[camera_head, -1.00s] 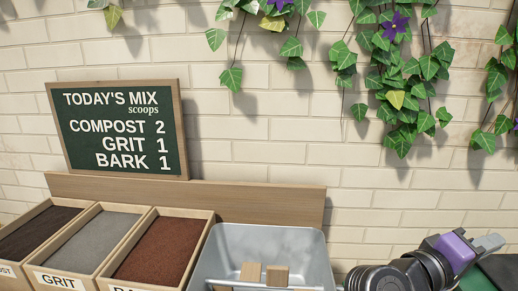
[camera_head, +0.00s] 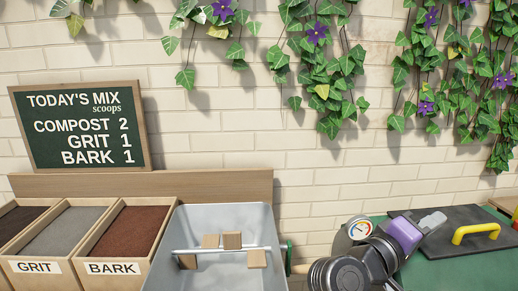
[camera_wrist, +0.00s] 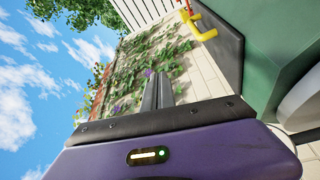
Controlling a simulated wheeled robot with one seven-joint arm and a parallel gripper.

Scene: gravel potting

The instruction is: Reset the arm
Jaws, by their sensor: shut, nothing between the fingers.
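My gripper (camera_head: 433,221) is at the right of the head view, past its purple wrist part. It is raised in front of a green surface and a dark lid and points up to the right. In the wrist view my gripper (camera_wrist: 158,90) shows as two dark fingers pressed together with nothing between them. Beyond the fingers are the brick wall, ivy and sky.
A grey metal tub (camera_head: 215,270) with wooden blocks and a rod stands centre. Left are the bark bin (camera_head: 127,268) and grit bin (camera_head: 37,267). A chalkboard (camera_head: 80,130) leans on the wall.

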